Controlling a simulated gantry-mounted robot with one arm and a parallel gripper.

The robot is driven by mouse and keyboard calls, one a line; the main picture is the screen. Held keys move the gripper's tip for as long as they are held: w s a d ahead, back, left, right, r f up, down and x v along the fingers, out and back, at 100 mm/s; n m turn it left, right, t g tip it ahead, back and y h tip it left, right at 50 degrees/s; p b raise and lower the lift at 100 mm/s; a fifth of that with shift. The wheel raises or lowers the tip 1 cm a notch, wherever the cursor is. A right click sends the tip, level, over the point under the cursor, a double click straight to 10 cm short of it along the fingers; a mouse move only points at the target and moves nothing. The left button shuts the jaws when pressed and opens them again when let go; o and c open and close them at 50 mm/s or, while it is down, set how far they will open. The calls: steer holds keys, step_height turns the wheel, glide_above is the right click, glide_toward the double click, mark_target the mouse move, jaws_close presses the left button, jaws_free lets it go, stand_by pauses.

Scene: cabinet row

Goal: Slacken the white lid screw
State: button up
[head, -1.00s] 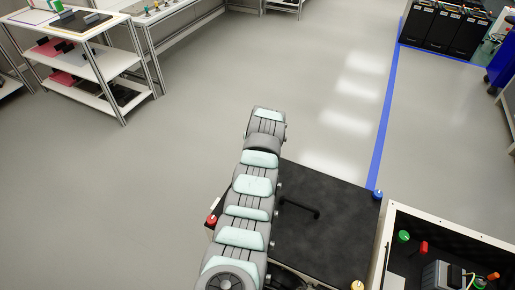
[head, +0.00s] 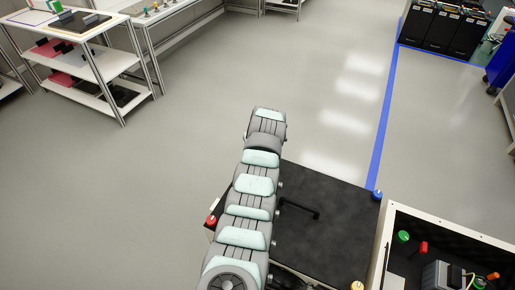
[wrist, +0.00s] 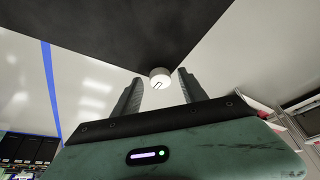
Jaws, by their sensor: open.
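The white lid screw (wrist: 160,77) shows in the wrist view at a corner of the black lid (wrist: 120,35). It is a round white knob with a dark mark on its face. My gripper (wrist: 160,75) is open, with one dark finger on each side of the screw and gaps between. Whether the fingertips reach past the screw's face, I cannot tell. In the head view the lid (head: 325,235) has a black handle (head: 300,207). My arm covers part of the lid; the white screw and my gripper are not visible there.
Other lid corners carry a red screw (head: 211,220), a blue screw (head: 377,195) and a yellow screw (head: 357,286). An open cabinet (head: 440,216) with coloured parts stands close on the right. A shelf cart (head: 95,62) is at the far left. The floor beyond the lid is clear.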

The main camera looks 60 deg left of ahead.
steer(key=p+v, duration=0.1)
steer(key=v, duration=0.9)
steer(key=shift+r, duration=0.35)
steer(key=shift+d, duration=0.1)
